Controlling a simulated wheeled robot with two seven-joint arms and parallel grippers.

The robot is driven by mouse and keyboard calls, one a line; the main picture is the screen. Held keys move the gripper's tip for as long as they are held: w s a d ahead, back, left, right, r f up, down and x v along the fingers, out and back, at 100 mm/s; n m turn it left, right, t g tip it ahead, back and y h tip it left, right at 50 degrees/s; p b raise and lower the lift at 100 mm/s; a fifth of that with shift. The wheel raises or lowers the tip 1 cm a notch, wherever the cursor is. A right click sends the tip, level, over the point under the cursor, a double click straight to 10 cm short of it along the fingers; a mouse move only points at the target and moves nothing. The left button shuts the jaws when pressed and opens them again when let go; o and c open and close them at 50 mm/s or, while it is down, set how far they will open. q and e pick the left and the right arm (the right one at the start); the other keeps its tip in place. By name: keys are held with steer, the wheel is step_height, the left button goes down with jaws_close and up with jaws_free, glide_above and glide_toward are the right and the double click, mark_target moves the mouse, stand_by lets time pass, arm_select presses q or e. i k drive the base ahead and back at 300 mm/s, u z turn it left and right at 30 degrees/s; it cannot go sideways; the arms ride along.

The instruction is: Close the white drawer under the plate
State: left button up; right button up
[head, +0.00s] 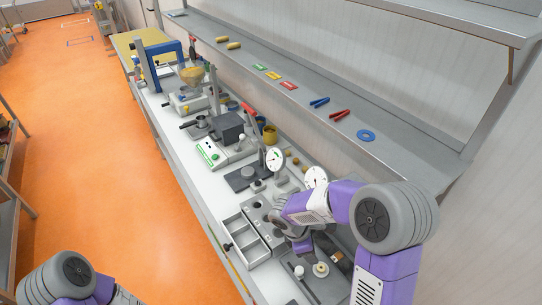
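The white drawer (243,237) stands pulled out at the front edge of the bench, with its open compartments showing. A small dark knob (228,247) is on its front. The grey plate (256,212) lies behind it, partly hidden by my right arm. My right gripper (301,246) is over the bench to the right of the drawer, apart from it, pointing down. Its fingers are too small and covered to tell open from shut. Only a part of my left arm shows at the bottom left; its gripper is out of view.
Two dial gauges (274,159) stand behind the plate. A dark block on a white device (228,128) stands farther left along the bench. A grey tray with small parts (322,283) lies near my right gripper. A shelf (300,84) overhangs the back. The orange floor before the drawer is clear.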

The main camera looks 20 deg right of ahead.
mark_target(250, 246)
steer(key=k, duration=1)
